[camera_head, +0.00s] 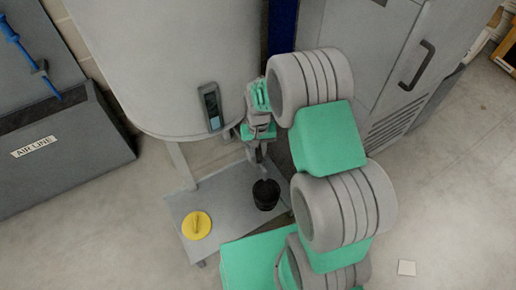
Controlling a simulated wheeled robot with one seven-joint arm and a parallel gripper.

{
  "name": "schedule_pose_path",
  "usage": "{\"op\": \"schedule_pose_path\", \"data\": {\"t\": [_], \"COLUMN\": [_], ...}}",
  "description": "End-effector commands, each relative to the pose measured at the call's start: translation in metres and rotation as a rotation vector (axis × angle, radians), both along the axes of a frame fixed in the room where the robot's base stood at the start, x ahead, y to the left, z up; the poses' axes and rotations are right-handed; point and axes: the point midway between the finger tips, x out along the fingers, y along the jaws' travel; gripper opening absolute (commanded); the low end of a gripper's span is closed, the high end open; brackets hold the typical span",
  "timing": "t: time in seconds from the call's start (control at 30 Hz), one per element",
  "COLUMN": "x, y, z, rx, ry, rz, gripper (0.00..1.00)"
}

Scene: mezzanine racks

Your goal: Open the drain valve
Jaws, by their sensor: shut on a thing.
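A big pale grey tank (165,60) stands at the back, with a small dark gauge (212,106) on its front. The drain valve (259,153) shows as a small grey spout low at the tank's right side, pointing down. My gripper (257,124) is at the valve, just above the spout, and is shut on it. The handle and the exact grip are hidden by the gripper, so I cannot tell the handle's angle. A black open container (265,195) stands upright below the spout, on a grey plate (226,192).
A yellow round piece with a raised grip (196,225) lies on the plate's left part. A dark unit labelled "AIR LINE" (62,150) is at left. A grey cabinet (385,60) stands close behind my arm.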

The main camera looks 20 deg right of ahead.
Motion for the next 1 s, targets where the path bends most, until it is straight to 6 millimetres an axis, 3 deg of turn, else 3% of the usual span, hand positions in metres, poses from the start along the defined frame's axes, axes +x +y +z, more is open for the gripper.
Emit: {"op": "schedule_pose_path", "data": {"t": [0.5, 1.0], "x": [-0.0002, 0.0001], "y": [0.0000, 0.0001], "z": [0.0005, 0.0000], "rx": [0.000, 0.000], "ry": [0.001, 0.000], "rz": [0.361, 0.436], "gripper": [0.00, 0.00]}}
